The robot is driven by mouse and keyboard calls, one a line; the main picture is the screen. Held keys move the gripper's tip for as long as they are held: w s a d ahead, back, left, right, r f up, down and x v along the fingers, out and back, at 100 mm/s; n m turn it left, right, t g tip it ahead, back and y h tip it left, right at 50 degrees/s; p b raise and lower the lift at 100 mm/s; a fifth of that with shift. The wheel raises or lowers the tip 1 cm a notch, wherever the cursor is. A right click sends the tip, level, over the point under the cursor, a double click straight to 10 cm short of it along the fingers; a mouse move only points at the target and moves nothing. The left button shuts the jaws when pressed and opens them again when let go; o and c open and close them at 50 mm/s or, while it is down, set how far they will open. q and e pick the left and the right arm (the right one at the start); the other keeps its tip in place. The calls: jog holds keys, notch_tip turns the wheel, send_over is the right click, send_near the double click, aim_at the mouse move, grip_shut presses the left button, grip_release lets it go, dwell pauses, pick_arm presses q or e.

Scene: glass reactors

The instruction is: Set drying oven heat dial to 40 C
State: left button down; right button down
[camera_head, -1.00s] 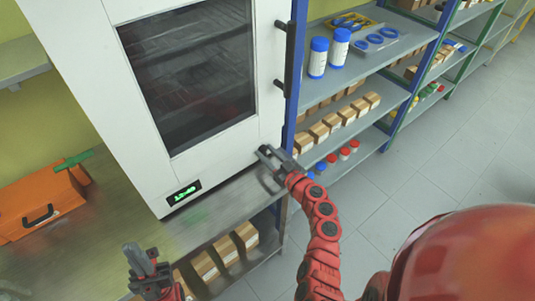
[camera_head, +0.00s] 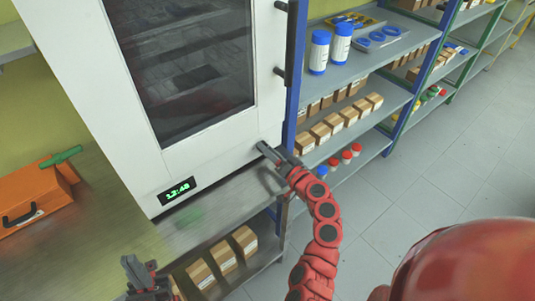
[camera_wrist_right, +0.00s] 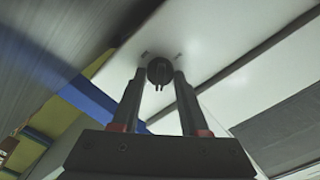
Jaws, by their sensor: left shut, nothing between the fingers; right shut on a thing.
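The white drying oven (camera_head: 120,120) with a dark glass door stands on a metal bench. Its green display (camera_head: 178,191) reads what looks like 12:48. The round dark heat dial (camera_wrist_right: 159,71) shows in the right wrist view, between my right gripper's fingertips, with small marks around it on the white panel. My right gripper (camera_head: 265,150) is at the oven's lower right front, shut on the dial; it also shows in the right wrist view (camera_wrist_right: 160,80). The dial is hidden by the gripper in the head view. My left gripper (camera_head: 140,268) is shut and empty, low in front of the bench.
An orange case (camera_head: 35,195) with a green tool on it lies left of the oven. Shelves (camera_head: 375,85) with bottles and boxes stand close to the right of the oven. Boxes (camera_head: 222,256) sit under the bench (camera_head: 215,215). The floor at right is clear.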

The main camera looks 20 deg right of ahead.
jog(key=m+b, duration=0.1)
jog(key=m, duration=0.3)
jog(key=shift+d+f+m, duration=0.1)
jog(key=shift+m, duration=2.1)
jog(key=shift+c, duration=2.2)
grip_release()
